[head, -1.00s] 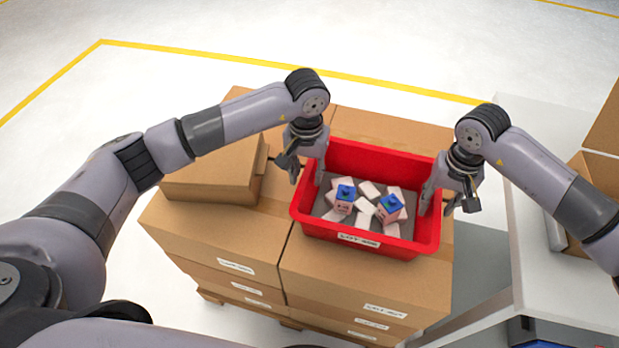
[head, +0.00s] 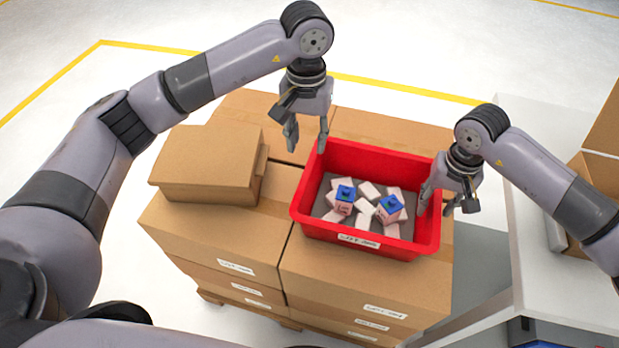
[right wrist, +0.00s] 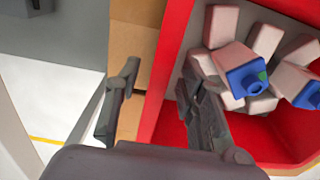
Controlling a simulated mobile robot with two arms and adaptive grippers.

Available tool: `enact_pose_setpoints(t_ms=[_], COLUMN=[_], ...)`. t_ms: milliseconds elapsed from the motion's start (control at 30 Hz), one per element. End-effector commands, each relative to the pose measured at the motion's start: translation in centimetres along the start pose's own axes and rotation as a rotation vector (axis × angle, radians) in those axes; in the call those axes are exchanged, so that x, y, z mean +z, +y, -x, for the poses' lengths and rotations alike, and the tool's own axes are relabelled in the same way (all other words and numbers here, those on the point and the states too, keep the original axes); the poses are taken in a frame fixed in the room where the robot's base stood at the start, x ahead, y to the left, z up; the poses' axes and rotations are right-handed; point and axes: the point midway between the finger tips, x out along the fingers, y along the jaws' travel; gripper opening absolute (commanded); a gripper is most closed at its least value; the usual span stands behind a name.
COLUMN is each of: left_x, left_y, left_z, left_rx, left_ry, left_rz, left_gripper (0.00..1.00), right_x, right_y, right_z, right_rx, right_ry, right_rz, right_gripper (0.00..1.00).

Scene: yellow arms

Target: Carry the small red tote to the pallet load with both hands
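The red tote (head: 420,232) rests on the right front part of the carton stack, holding several pale blocks and two pink items with blue tops (head: 345,192). My left gripper (head: 308,143) is open and empty above the tote's far-left corner, apart from the rim. My right gripper (head: 437,196) is at the tote's right wall, with one finger inside and one outside. In the right wrist view, its fingers (right wrist: 160,108) are spread with the tote's red wall (right wrist: 165,85) between them, and a gap shows on the outer side.
The tote stands on a pallet load of cartons (head: 225,235). A smaller closed carton (head: 205,165) lies on the load left of the tote. A pale grey table (head: 535,240) with a carton stands at the right. Floor with yellow lines is clear behind.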

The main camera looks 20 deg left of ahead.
Motion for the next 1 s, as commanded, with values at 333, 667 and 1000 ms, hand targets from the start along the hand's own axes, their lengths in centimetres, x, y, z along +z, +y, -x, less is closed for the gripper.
enact_pose_setpoints(t_ms=[333, 667, 1000], left_x=[0.0, 0.0, 0.0], left_y=[0.0, 0.0, 0.0], left_z=[0.7, 0.7, 0.7], left_rx=[-0.001, 0.000, 0.000], left_ry=[0.000, 0.000, 0.000], left_rz=[0.000, 0.000, 0.000], left_gripper=[0.37, 0.37, 0.37], right_x=[-0.2, -0.1, 0.0], right_y=[0.0, 0.0, 0.0], right_z=[3.9, 10.3, 12.0], right_rx=[-0.001, 0.000, 0.000], right_ry=[0.006, 0.003, -0.001], right_rz=[0.000, 0.000, 0.000], right_gripper=[0.37, 0.37, 0.37])
